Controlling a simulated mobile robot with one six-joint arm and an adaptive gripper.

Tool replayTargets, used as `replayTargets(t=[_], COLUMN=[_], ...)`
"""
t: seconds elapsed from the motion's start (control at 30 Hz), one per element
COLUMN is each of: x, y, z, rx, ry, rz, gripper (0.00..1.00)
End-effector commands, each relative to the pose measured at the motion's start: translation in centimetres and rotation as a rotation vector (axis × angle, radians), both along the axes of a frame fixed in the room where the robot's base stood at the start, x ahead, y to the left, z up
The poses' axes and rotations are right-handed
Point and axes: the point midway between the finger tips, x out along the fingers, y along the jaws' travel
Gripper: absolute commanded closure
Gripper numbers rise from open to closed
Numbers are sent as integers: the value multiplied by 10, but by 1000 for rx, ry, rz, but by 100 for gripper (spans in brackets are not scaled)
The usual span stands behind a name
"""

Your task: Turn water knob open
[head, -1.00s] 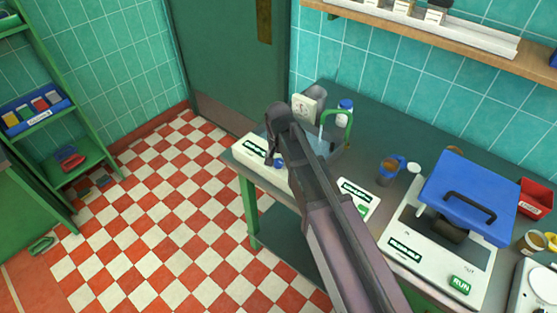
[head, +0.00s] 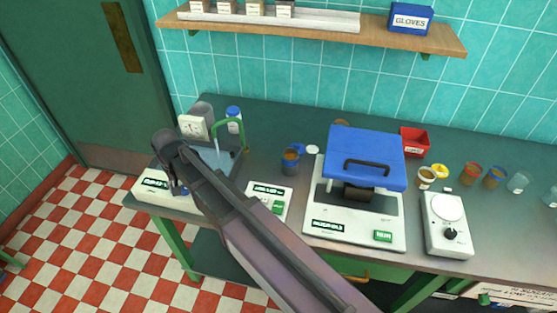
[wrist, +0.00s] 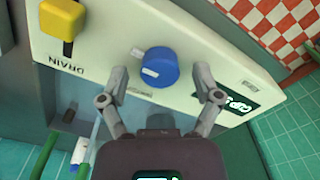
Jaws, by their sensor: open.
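The water knob (wrist: 157,68) is a round blue knob with a white pointer mark, on a cream panel in the wrist view. The pointer lies toward the left side of the knob. My gripper (wrist: 161,74) is open, with one finger left and one right of the knob. I cannot tell whether either finger touches it. In the head view my arm covers most of the gripper at the sink unit's front. The sink (head: 216,157) with its green tap (head: 232,124) stands at the bench's left end.
A yellow knob (wrist: 62,18) marked DRAIN sits on the same panel. On the bench are a small white device (head: 268,200), a machine with a blue lid (head: 365,155), a scale-like device (head: 447,225), a red bin (head: 415,141) and several jars. A shelf (head: 310,34) hangs above.

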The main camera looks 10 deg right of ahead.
Motion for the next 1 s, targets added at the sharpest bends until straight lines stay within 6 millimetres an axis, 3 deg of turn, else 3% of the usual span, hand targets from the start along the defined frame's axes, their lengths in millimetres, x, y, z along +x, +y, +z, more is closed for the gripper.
replayTargets(t=[1.0], x=[0], y=[1], z=[0], rx=[0], ry=[0], rz=[666], gripper=[18])
